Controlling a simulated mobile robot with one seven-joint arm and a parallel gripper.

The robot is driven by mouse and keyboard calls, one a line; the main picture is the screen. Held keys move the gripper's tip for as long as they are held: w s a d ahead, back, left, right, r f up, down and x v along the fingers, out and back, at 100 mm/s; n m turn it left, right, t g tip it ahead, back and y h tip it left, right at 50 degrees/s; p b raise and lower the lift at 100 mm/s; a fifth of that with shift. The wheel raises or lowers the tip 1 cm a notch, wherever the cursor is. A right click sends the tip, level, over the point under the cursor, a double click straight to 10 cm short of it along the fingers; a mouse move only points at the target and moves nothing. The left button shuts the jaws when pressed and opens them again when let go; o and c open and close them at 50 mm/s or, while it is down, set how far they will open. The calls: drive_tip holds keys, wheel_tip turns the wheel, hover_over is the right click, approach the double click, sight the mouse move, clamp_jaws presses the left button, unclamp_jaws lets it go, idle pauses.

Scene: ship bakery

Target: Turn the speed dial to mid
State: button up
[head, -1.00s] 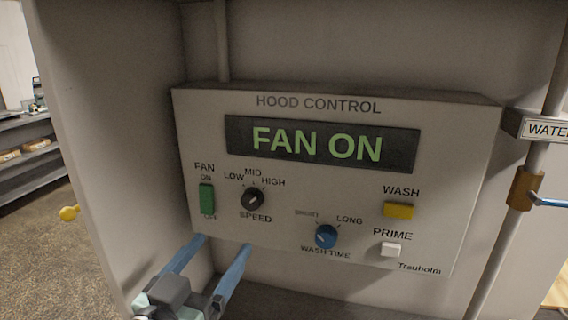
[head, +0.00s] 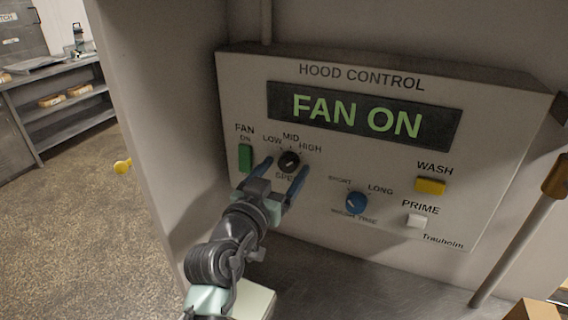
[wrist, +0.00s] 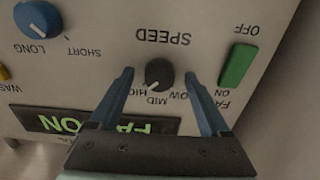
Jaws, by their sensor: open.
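The black speed dial (head: 289,161) is on the hood control panel (head: 235,105), under the labels LOW, MID and HIGH. It also shows in the wrist view (wrist: 159,73), where the panel appears upside down. Its pale pointer mark is small; I cannot tell exactly which label it points at. My gripper (head: 286,165) is open, with its blue fingers reaching toward the panel on either side of the dial. In the wrist view the fingertips (wrist: 159,74) stand left and right of the dial with gaps on both sides. Nothing is held.
The green fan switch (head: 246,158) is close to the left finger. The display (head: 360,116) reads FAN ON. A blue wash time dial (head: 356,203), yellow wash button (head: 430,186) and white prime button (head: 416,221) are to the right.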

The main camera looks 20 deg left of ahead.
drive_tip(key=shift+w, duration=0.25)
clamp_jaws()
idle(0.3)
